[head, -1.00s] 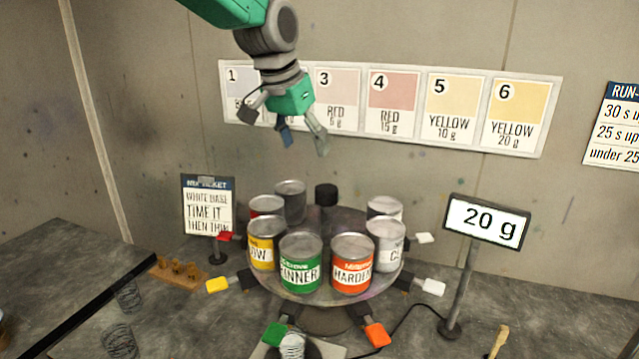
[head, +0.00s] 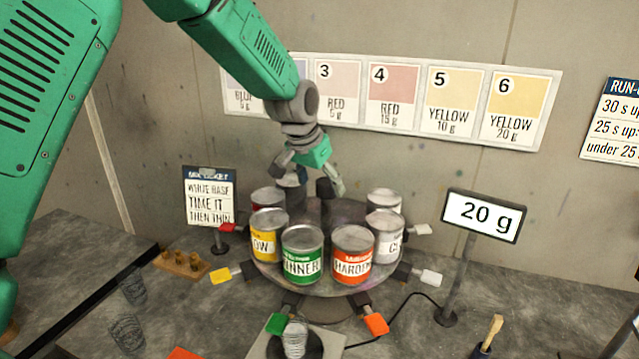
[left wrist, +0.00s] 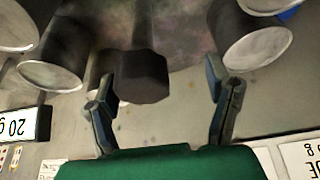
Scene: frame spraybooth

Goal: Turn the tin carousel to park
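The tin carousel (head: 335,288) is a round grey turntable with several labelled tins and coloured tabs around its rim. The green thinner tin (head: 303,256) and orange hardener tin (head: 352,254) face the front, with a yellow tin (head: 268,236) on the left. My left gripper (head: 315,187) is over the back of the carousel, fingers spread and pointing down. In the left wrist view a dark faceted knob (left wrist: 143,78) lies between the open fingers (left wrist: 160,85), with gaps visible on both sides. In the head view the gripper largely hides the knob and a back tin. My right gripper is out of view.
A scale display (head: 484,216) reading 20 g stands to the right. A mix ticket (head: 208,197) stands at the left. A brush (head: 488,335) is at the front right. Colour cards hang on the wall behind.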

